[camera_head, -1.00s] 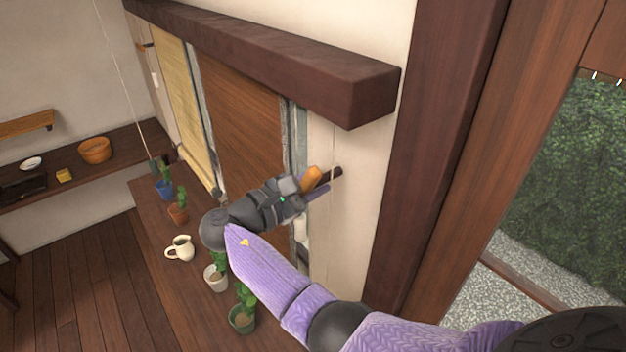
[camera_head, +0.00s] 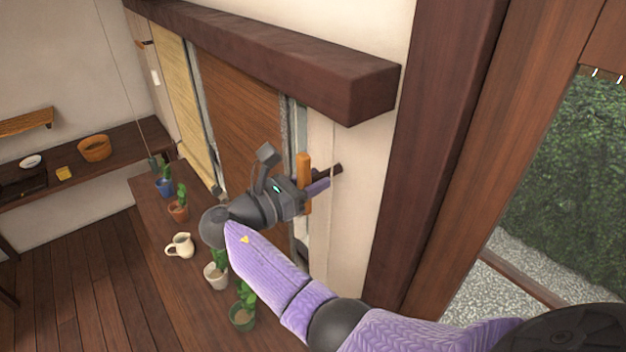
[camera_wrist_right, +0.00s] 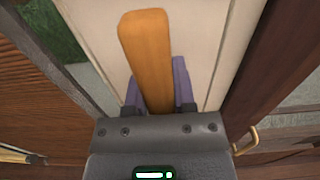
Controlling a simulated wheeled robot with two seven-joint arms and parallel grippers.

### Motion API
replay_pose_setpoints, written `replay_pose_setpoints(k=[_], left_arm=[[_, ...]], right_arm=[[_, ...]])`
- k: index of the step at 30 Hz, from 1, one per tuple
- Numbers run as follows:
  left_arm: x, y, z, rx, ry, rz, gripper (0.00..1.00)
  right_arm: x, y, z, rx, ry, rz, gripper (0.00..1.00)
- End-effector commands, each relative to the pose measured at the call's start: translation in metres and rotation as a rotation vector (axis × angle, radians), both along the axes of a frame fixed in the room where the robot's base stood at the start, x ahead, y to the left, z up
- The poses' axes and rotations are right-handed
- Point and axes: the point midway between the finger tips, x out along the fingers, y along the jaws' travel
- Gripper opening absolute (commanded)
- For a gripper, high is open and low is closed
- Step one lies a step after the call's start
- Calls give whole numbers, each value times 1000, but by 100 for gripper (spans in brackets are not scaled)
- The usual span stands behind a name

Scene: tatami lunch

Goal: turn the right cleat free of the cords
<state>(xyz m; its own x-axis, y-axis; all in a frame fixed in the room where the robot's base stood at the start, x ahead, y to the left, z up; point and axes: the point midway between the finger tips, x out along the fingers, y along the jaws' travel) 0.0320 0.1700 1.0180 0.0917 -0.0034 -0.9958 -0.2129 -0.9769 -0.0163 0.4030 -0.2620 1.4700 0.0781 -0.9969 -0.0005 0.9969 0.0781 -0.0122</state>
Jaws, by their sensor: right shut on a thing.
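The right cleat is an orange wooden bar (camera_head: 304,178) beside the wall under the dark beam. It stands nearly upright in the head view. In the right wrist view the cleat (camera_wrist_right: 148,60) lies between the two purple fingers. My right gripper (camera_head: 318,186) is shut on it. A dark brown peg (camera_head: 334,170) shows just behind the fingers at the wall. A thin pale cord (camera_head: 333,130) runs down the wall to about the peg. Whether any cord still loops the cleat cannot be told. My left gripper is not in view.
A dark beam (camera_head: 270,60) juts out above the gripper. A brown blind (camera_head: 237,120) and a pale blind (camera_head: 184,95) hang left. Potted plants and a cream jug (camera_head: 180,245) stand on the ledge (camera_head: 150,215) below. A thick wooden post (camera_head: 432,150) rises right.

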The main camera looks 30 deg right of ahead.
Motion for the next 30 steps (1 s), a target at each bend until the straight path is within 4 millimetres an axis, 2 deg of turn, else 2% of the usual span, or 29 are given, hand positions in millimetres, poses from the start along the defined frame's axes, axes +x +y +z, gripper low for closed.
replay_pose_setpoints(k=[11,12,16,25,28,30], left_arm=[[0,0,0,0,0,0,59],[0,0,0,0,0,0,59],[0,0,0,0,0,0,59],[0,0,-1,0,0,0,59],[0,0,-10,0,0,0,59],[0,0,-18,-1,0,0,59]], right_arm=[[0,0,0,0,5,0,0],[0,0,0,0,5,0,39],[0,0,0,0,4,0,66],[0,2,-1,0,3,1,68],[-1,18,-3,2,3,3,68],[-2,37,-5,3,2,4,68]])
